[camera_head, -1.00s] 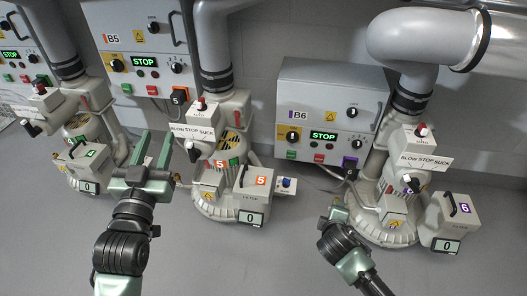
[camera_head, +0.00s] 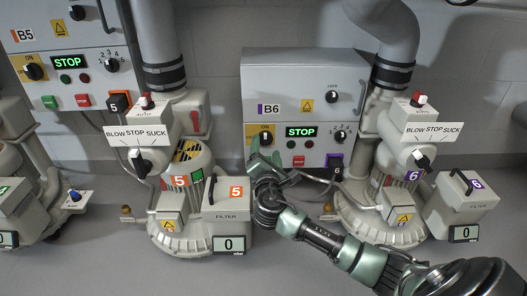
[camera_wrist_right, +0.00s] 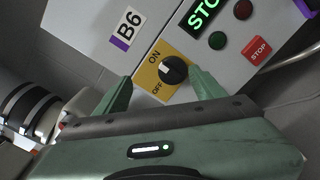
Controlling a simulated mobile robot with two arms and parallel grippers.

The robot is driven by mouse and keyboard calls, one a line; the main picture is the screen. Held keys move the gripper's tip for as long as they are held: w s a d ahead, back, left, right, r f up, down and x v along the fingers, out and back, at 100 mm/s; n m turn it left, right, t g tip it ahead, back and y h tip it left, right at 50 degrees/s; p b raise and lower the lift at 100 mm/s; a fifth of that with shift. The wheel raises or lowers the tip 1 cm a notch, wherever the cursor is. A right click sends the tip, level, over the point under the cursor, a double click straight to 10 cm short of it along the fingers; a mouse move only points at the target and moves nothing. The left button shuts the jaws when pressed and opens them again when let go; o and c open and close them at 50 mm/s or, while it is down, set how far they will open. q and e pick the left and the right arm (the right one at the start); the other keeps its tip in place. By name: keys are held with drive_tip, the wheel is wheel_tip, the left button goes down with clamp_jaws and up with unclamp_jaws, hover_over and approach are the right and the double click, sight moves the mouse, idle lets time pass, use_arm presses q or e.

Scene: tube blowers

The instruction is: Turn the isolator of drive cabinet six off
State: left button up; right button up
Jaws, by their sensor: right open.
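Drive cabinet six is the grey box marked B6 (camera_head: 300,85), on the wall at centre in the head view. Its isolator is a black rotary knob (camera_head: 266,138) on a yellow ON/OFF plate, which shows larger in the wrist view (camera_wrist_right: 174,70). A white mark on the knob faces the ON and OFF lettering side; I cannot tell exactly which word it points to. My right gripper (camera_head: 265,155) is open just below the isolator. In the wrist view its fingers (camera_wrist_right: 162,84) stand either side of the knob, apparently not touching it. My left gripper is out of view.
A green STOP display (camera_head: 300,132), a red button (camera_head: 298,160) and a small black knob (camera_head: 341,137) sit right of the isolator. The blower marked 6 (camera_head: 405,205) stands at right. The filter box marked 5 (camera_head: 228,203) stands left of my right gripper.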

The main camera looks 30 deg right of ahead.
sight(265, 143)
drive_tip(key=w+d+f+b, duration=0.1)
drive_tip(key=w+b, duration=0.1)
drive_tip(key=w+d+f+b, duration=0.2)
drive_tip(key=w+b, duration=0.1)
drive_tip(key=shift+w+d+f+b, duration=0.1)
drive_tip(key=shift+w+d+b, duration=0.15)
drive_tip(key=shift+w+b, duration=0.1)
drive_tip(key=shift+w+d+r, duration=0.2)
drive_tip(key=shift+w, duration=0.15)
